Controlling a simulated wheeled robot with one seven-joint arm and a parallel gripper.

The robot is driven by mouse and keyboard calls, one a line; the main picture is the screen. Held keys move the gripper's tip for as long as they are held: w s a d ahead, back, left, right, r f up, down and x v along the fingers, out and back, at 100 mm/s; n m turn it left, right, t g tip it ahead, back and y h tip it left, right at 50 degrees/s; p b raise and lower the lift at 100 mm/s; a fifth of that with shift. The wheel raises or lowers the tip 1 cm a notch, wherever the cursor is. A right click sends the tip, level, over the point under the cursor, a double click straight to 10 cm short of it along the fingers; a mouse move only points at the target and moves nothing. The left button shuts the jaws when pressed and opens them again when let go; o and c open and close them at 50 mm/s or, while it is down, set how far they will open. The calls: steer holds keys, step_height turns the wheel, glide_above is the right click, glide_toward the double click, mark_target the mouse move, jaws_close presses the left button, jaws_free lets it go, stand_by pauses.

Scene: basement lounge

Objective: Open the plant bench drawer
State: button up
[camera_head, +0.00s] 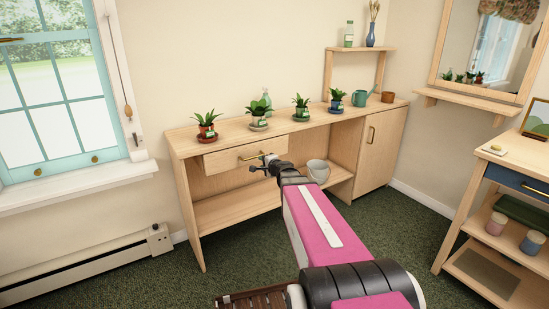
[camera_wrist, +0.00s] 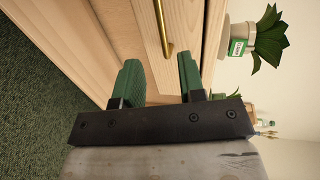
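The plant bench (camera_head: 185,146) is pale wood and stands against the wall, with a drawer (camera_head: 222,161) under its top at the left. The drawer front carries a brass bar handle (camera_head: 251,155), and it also shows in the wrist view (camera_wrist: 163,28). I cannot tell for sure whether the drawer front is flush or slightly out. My gripper (camera_head: 265,161) is at the right part of the handle. In the wrist view, the two green fingers (camera_wrist: 160,62) are apart, with the handle lined up between their tips. I cannot tell whether either finger touches it.
Several potted plants (camera_head: 206,124) stand on the bench top; one pot (camera_wrist: 238,40) is close to my gripper. A grey bucket (camera_head: 318,170) sits on the lower shelf. A cabinet door (camera_head: 377,150) is at the right.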

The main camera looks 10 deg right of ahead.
mark_target(255, 157)
steer(key=x, duration=0.7)
steer(key=d+x, duration=0.1)
steer(key=x, duration=0.2)
steer(key=shift+w+a, duration=0.15)
steer(key=shift+w, duration=0.3)
jaws_close()
